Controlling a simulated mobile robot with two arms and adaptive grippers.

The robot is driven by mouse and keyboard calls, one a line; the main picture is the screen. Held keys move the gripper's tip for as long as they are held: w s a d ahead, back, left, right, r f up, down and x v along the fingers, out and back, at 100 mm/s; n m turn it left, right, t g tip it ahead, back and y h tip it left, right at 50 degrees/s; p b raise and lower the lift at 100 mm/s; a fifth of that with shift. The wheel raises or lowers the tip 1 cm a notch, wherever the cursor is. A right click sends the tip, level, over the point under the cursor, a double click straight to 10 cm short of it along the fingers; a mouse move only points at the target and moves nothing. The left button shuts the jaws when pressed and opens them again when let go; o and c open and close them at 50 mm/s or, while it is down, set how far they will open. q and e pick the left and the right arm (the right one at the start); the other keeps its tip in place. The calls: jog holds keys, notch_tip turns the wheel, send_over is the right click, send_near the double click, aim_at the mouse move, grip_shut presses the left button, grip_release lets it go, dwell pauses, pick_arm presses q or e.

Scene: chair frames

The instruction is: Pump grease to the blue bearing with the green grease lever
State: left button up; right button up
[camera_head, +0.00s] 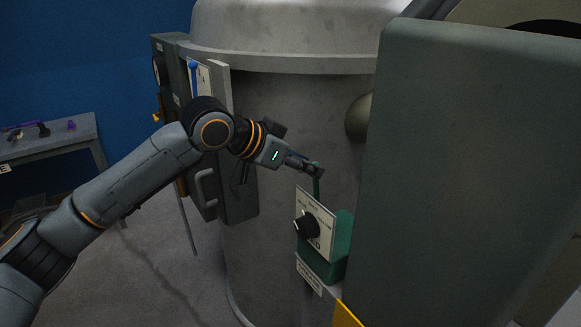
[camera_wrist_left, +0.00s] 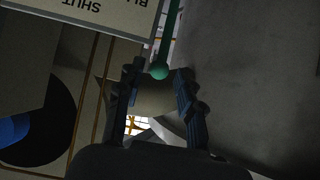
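The green grease lever (camera_head: 316,186) rises from a green box (camera_head: 342,245) with a black knob (camera_head: 306,225) on its labelled front plate. My left gripper (camera_head: 314,169) is at the lever's top end. In the left wrist view the lever's green ball end (camera_wrist_left: 158,72) lies between the tips of my open left gripper (camera_wrist_left: 157,78), with gaps visible beside it. I cannot tell whether a finger touches it. I cannot make out the blue bearing for sure. My right gripper is not in view.
A large grey tank (camera_head: 290,110) stands behind the lever. A big dark grey panel (camera_head: 475,160) fills the right side. A grey cabinet with a handle (camera_head: 205,188) is behind my left arm. A table (camera_head: 50,145) with small objects stands at far left.

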pick_arm(q)
jog(key=shift+x, duration=0.85)
jog(key=shift+r, duration=0.1)
jog(key=c, duration=0.7)
jog(key=shift+s+a+f, duration=0.35)
jog(key=shift+s+a, duration=0.25)
jog(key=shift+a, duration=0.25)
jog(key=shift+s+a+f, duration=0.3)
jog(key=shift+s+a, duration=0.35)
jog(key=shift+a, duration=0.2)
jog(key=shift+s+a+f, duration=0.35)
jog(key=shift+s+a, duration=0.25)
jog(key=shift+a, duration=0.25)
jog(key=shift+c, duration=0.2)
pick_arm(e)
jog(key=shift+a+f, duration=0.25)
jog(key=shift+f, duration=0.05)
pick_arm(q)
jog(key=shift+f, duration=0.1)
